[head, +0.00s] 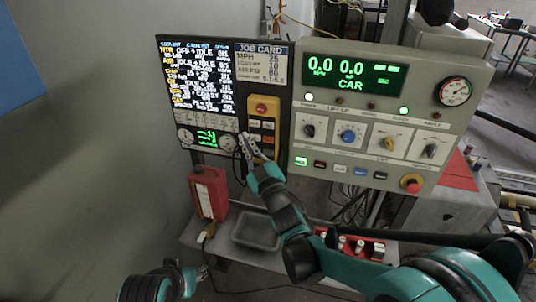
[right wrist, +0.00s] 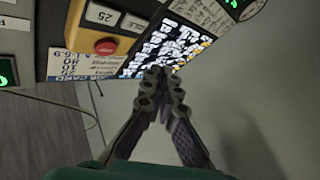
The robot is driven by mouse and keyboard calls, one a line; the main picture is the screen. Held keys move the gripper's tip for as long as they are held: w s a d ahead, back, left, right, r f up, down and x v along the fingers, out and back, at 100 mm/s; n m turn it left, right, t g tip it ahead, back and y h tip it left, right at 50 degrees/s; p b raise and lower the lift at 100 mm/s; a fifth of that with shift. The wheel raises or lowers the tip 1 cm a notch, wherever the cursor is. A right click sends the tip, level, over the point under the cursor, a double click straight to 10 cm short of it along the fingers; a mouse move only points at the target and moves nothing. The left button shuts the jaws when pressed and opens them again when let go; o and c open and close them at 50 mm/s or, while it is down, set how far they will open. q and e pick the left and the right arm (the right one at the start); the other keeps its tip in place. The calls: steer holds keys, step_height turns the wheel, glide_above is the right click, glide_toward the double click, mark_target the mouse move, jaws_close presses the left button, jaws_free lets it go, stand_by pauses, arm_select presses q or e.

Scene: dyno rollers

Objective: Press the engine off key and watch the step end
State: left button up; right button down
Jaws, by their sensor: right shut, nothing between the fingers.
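A yellow key pendant (head: 264,122) with a red button and rows of small keys hangs between the text screen (head: 196,75) and the dyno console (head: 380,115). Its key labels are too small to read, so I cannot pick out the engine off key. My right gripper (head: 244,139) is shut and empty, its tips at the pendant's lower left edge; contact cannot be told. In the right wrist view the shut fingertips (right wrist: 160,72) appear over the screen's edge, with the pendant (right wrist: 100,40) at upper left. My left gripper (head: 204,273) is low at the bottom, its fingers unclear.
The console display reads 0.0 and CAR. A job card (head: 262,64) is above the pendant. A red can (head: 208,193) and grey tray (head: 257,231) stand on the shelf below. A red stop knob (head: 411,183) is at the console's lower right.

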steer(key=s+d+f+b, duration=0.1)
steer(key=d+f+b, duration=0.3)
steer(key=f+b, duration=0.3)
steer(key=shift+s+f, duration=0.2)
steer(key=shift+f, duration=1.5)
steer(key=shift+w, duration=0.1)
steer(key=shift+w+d, duration=0.3)
steer(key=shift+w, duration=0.6)
steer(key=shift+w+d, duration=0.35)
steer(key=shift+w, duration=0.55)
steer(key=shift+w+d, duration=0.3)
steer(key=shift+w, duration=0.6)
steer(key=shift+w+d, duration=0.1)
steer(key=shift+w, duration=0.2)
steer(key=shift+s, duration=0.1)
steer(key=shift+s+a, duration=0.25)
steer(key=shift+s, duration=0.35)
steer(key=shift+s, duration=0.1)
steer(key=shift+s+a, duration=0.25)
steer(key=shift+s, duration=0.5)
steer(key=shift+s+a, duration=0.25)
steer(key=shift+s, duration=0.55)
steer(key=shift+s+a, duration=0.25)
steer(key=shift+s, duration=0.5)
